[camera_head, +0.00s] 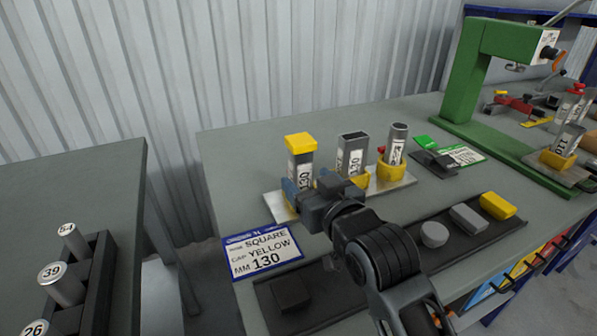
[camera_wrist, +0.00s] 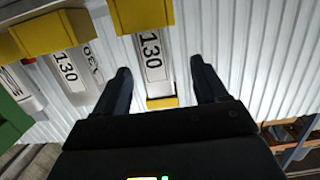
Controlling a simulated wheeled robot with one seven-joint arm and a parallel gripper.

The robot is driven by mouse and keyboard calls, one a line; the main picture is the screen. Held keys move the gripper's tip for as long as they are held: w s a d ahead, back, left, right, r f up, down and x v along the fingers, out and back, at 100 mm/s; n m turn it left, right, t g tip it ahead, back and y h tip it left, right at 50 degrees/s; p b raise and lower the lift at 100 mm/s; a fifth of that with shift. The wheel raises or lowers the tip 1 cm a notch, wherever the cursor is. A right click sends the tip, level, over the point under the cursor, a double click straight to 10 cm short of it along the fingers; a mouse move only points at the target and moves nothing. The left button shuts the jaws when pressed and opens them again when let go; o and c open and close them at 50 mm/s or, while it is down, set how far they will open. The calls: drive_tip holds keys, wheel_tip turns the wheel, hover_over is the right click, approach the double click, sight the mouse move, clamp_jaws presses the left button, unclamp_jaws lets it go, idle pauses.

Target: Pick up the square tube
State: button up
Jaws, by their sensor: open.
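A square metal tube with a yellow cap and a label reading 130 (camera_head: 300,168) stands upright in a yellow holder at the left end of the rack plate. In the wrist view, where the picture is upside down, this tube (camera_wrist: 153,62) shows between my fingers, its cap lower down. My gripper (camera_head: 308,186) is open in front of the tube, and it also shows in the wrist view (camera_wrist: 161,70). A gap shows on both sides; I cannot tell how deep the fingers reach. A card (camera_head: 262,249) reads SQUARE, YELLOW, MM 130.
An uncapped dark-topped tube (camera_head: 352,158) and a round tube (camera_head: 394,146) stand close on the right. A dark tray (camera_head: 460,218) with grey and yellow blocks lies in front. A green press (camera_head: 466,85) stands at back right. A second table (camera_head: 70,180) is left.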

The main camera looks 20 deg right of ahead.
sight(304, 173)
drive_tip(key=w, duration=0.4)
drive_tip(key=w+f, duration=0.1)
drive_tip(key=w, duration=0.1)
drive_tip(key=shift+d+p, duration=0.35)
drive_tip(key=shift+p, duration=0.05)
drive_tip(key=shift+s, duration=0.1)
drive_tip(key=c, duration=1.1)
drive_tip(key=shift+r, duration=0.1)
drive_tip(key=shift+c, duration=0.2)
